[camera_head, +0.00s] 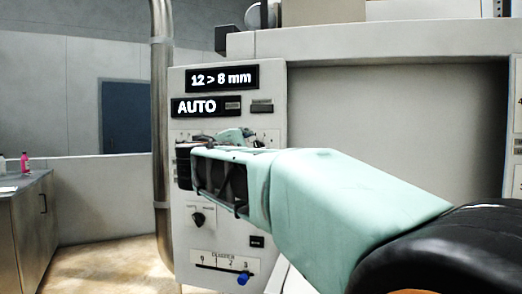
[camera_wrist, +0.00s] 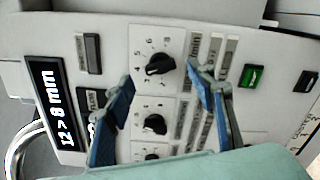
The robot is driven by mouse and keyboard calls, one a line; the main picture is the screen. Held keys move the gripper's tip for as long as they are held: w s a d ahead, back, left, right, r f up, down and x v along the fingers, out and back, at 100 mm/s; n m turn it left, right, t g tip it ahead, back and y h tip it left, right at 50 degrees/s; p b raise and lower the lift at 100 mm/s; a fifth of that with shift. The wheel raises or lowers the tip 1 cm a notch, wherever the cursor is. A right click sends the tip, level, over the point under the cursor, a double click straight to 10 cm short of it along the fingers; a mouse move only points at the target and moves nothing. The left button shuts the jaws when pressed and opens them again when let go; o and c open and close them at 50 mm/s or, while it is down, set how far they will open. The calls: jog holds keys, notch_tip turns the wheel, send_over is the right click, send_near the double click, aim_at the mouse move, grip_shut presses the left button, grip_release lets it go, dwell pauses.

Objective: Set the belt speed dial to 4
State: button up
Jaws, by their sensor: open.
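In the wrist view, three black dials stand in a row on the light panel (camera_wrist: 110,25): an upper dial (camera_wrist: 160,65), a middle dial (camera_wrist: 154,124) and a lower dial (camera_wrist: 152,157) partly cut off by my arm. Numbers ring the upper dial; its pointer looks turned toward the left, but its exact setting is too small to read. I cannot tell from labels which is the belt speed dial. My gripper (camera_wrist: 162,80) is open, its blue fingertips on either side of the upper dial, apart from its knob. In the head view my arm hides most of the dial row.
Displays read "12 > 8 mm" (camera_head: 222,78) and "AUTO" (camera_head: 197,107). A green switch (camera_wrist: 251,77) and a black one (camera_wrist: 307,80) sit beside the dials. Below are a black knob (camera_head: 198,218) and a blue-tipped slider (camera_head: 243,278). A steel pipe (camera_head: 160,120) runs left.

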jog(key=s+a, duration=0.1)
jog(key=s, duration=0.5)
jog(key=shift+s+a, duration=0.15)
jog(key=shift+s, duration=0.25)
